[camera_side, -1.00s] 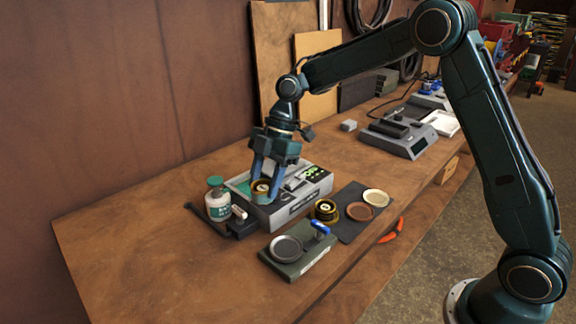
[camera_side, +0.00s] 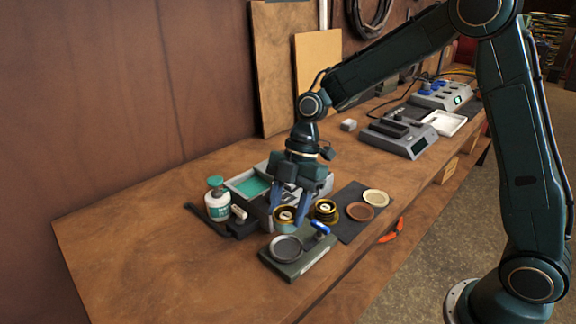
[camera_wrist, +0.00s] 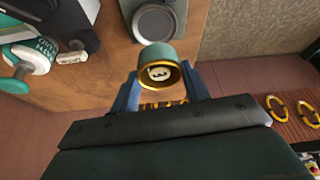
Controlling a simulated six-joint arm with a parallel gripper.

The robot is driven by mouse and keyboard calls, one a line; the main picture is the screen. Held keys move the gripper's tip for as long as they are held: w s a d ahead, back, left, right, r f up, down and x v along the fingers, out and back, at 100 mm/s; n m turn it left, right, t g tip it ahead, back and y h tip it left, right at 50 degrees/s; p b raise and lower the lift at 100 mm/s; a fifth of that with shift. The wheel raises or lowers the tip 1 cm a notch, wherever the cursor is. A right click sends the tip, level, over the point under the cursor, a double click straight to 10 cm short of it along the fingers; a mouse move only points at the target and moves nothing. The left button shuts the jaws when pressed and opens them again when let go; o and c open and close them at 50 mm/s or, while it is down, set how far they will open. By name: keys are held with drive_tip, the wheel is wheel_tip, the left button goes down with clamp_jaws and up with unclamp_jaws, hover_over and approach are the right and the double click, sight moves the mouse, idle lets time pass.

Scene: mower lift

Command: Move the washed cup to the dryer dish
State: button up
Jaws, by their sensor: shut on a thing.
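My gripper (camera_side: 288,209) is shut on a cup (camera_side: 285,223) with a teal-green side and a gold rim. In the wrist view the cup (camera_wrist: 158,50) sits between the two blue fingers, its gold-rimmed opening and a pale marked centre facing the camera. The round grey dish (camera_side: 286,248), probably the dryer dish, is on a dark green-grey box with a blue-handled lever. The cup is just behind this dish in the side view. The dish (camera_wrist: 153,23) also shows beyond the cup in the wrist view. Whether cup and box touch is unclear.
The grey washer unit with a teal basin (camera_side: 249,186) is behind my gripper. A second gold-rimmed cup (camera_side: 325,210) is close on the right, beside a dark mat (camera_side: 350,228) bearing brown and cream discs. A white-green bottle (camera_side: 217,203) is left. The front-left bench is clear.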

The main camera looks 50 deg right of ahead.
sight(288, 227)
drive_tip(key=shift+f, duration=2.75)
drive_tip(key=shift+f, duration=0.65)
drive_tip(key=o, duration=0.7)
drive_tip(key=shift+d+r, duration=0.1)
drive_tip(key=shift+r, duration=0.1)
drive_tip(key=shift+v, duration=5.25)
drive_tip(key=shift+r, duration=0.1)
